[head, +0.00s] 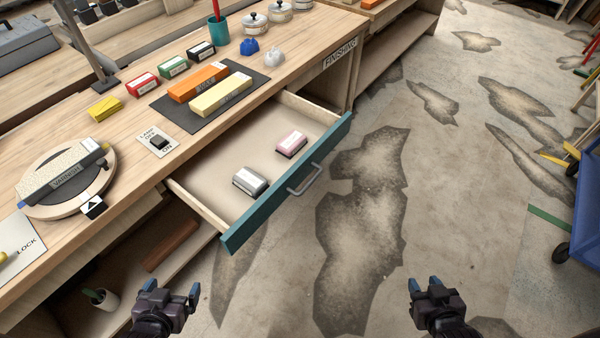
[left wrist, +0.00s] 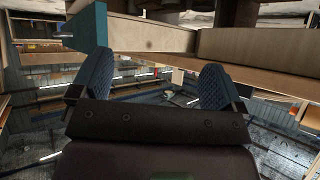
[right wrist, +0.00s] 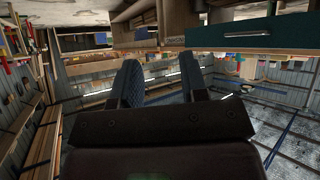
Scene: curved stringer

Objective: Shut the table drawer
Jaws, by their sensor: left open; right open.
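The table drawer (head: 222,186) is pulled out from the workbench (head: 130,120), with a teal front (head: 270,199) and a grey bar handle (head: 304,179). Inside lie a grey-and-white block (head: 250,182) and a pink-and-white block (head: 291,144). My left gripper (head: 178,291) is open and empty, below and left of the drawer front. My right gripper (head: 424,286) is open and empty over the floor, right of and nearer than the drawer front. Neither touches the drawer. The teal front also shows in the left wrist view (left wrist: 87,28) and in the right wrist view (right wrist: 255,34).
On the bench top are a dark mat (head: 211,98) with sharpening stones, small boxes, a round turntable (head: 66,180) and a lamp switch card (head: 157,143). A lower shelf holds a white cup (head: 101,299). A blue cart (head: 583,210) stands far right. The floor before the drawer is clear.

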